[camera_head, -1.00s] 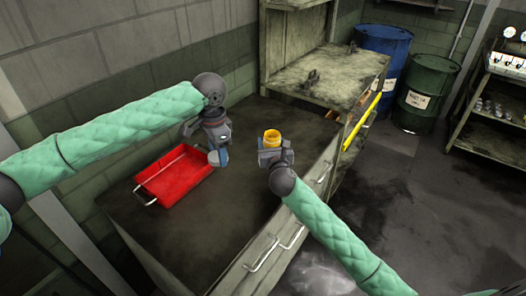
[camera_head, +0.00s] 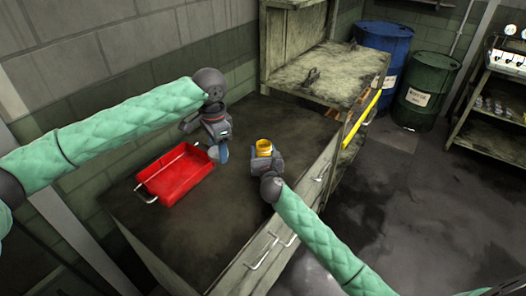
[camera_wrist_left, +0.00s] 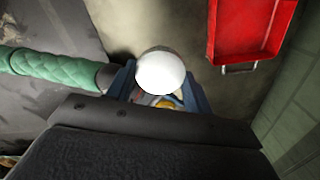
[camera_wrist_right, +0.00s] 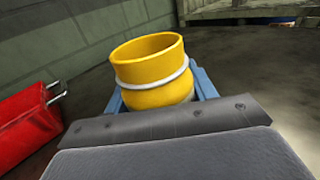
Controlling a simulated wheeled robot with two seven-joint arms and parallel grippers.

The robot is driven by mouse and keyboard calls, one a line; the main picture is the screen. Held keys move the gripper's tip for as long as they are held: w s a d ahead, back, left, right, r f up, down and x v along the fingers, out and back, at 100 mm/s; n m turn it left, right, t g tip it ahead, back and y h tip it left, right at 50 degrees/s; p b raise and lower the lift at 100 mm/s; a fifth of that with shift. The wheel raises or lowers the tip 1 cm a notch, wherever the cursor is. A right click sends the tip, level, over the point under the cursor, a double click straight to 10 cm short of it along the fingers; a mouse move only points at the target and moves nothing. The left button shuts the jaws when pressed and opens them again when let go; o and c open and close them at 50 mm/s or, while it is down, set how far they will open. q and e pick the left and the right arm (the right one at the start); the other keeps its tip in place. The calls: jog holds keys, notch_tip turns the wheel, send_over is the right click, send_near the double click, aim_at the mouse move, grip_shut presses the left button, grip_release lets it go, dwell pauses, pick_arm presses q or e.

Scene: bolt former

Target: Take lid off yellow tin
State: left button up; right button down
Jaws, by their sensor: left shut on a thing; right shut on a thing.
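The yellow tin (camera_head: 263,146) is held upright in my right gripper (camera_head: 264,153), which is shut on it. In the right wrist view the tin (camera_wrist_right: 150,68) shows an open top and a pale ring around its body, between the blue fingers. My left gripper (camera_head: 223,152) is shut on the round white lid (camera_wrist_left: 161,72), which sits between its blue fingers in the left wrist view. The lid (camera_head: 214,153) shows partly in the head view, left of the tin and apart from it. A bit of yellow shows below the lid in the left wrist view.
A red tray (camera_head: 174,174) with wire handles lies on the workbench (camera_head: 225,215), left of my grippers. A raised shelf (camera_head: 325,73) stands at the back right. Blue (camera_head: 384,50) and green (camera_head: 424,90) barrels stand beyond. The bench front is clear.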

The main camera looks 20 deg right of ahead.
jog(key=shift+f, duration=0.15)
jog(key=shift+c, duration=2.4)
grip_release()
